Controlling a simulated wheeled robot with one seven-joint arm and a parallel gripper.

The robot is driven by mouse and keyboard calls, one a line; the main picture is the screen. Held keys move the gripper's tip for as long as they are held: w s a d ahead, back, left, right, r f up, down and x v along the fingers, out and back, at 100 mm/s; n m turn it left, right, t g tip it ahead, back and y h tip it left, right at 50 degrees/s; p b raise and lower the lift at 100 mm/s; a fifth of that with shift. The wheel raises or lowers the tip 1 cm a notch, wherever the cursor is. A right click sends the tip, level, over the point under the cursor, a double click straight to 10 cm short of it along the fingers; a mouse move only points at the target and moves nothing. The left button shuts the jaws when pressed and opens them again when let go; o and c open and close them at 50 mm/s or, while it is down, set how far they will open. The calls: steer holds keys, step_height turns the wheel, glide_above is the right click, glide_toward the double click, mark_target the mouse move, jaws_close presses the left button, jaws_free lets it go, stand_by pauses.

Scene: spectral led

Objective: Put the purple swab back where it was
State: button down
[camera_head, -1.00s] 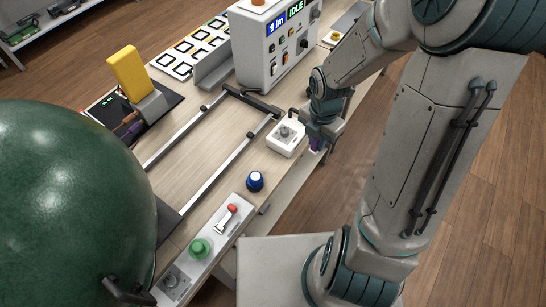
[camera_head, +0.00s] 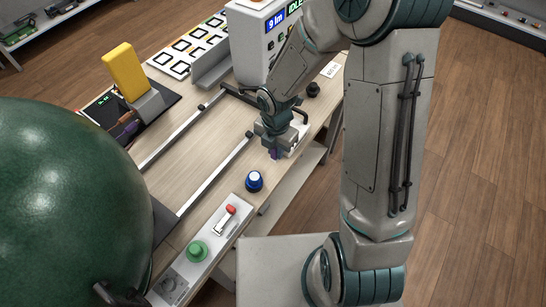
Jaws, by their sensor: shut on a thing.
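The purple swab (camera_head: 274,154) shows as a small purple end below my gripper (camera_head: 276,147). My gripper is shut on it and points down over the right side of the table, just behind the blue knob. The gripper and wrist hide most of the swab, so its full shape and tilt cannot be told. A white box (camera_head: 297,142) is right behind the gripper, mostly covered by it. I cannot tell whether the swab touches the table.
A blue knob (camera_head: 254,181) stands close in front of my gripper. A grey panel (camera_head: 228,222) with a green button (camera_head: 197,251) and a red-tipped switch lies nearer. Metal rails (camera_head: 215,173) cross the table. A yellow block (camera_head: 125,70) stands at left, a control box (camera_head: 250,45) behind.

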mark_target(273, 158)
steer(key=shift+a+f, duration=0.35)
steer(key=shift+a, duration=0.05)
steer(key=shift+f, duration=1.9)
steer(key=shift+f, duration=0.1)
steer(key=c, duration=1.3)
jaws_free()
steer(key=shift+c, duration=0.2)
